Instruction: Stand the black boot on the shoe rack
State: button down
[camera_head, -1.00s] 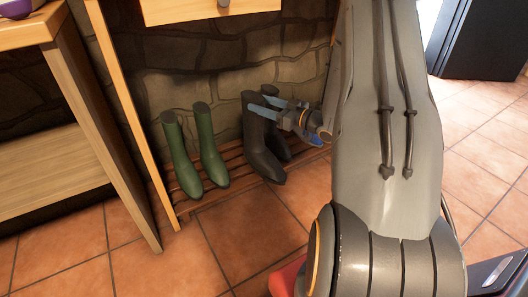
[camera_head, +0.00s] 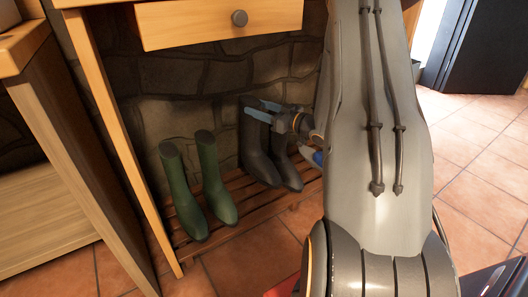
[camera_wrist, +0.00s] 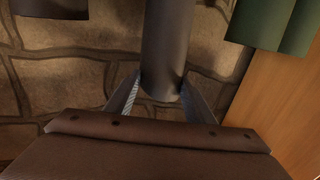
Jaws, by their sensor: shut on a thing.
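The black boot (camera_head: 254,150) stands upright, its shaft between the fingers of my gripper (camera_head: 252,108). The gripper is shut on the upper shaft from the right. In the wrist view the dark shaft (camera_wrist: 166,45) sits between both fingers. The boot is over the slatted wooden shoe rack (camera_head: 250,211), toe towards the front. I cannot tell whether its sole touches the slats. A second black boot (camera_head: 284,162) stands on the rack close on its right, partly hidden by my gripper.
A pair of green boots (camera_head: 213,180) stands on the rack to the left, with a gap before the held boot. A stone wall (camera_head: 180,105) is behind. A wooden table with a drawer (camera_head: 215,24) overhangs the rack, its leg (camera_head: 118,145) at the left.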

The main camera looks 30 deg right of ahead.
notch_tip(320, 180, down, 9)
jog(key=b, duration=0.4)
jog(key=shift+r+b, duration=0.1)
jog(key=shift+b, duration=0.2)
jog(key=shift+r, duration=0.1)
jog(key=c, duration=0.8)
grip_release()
jog(key=p, duration=0.5)
send_near(261, 130)
jog(key=shift+s+d, duration=0.2)
jog(key=shift+s, duration=0.3)
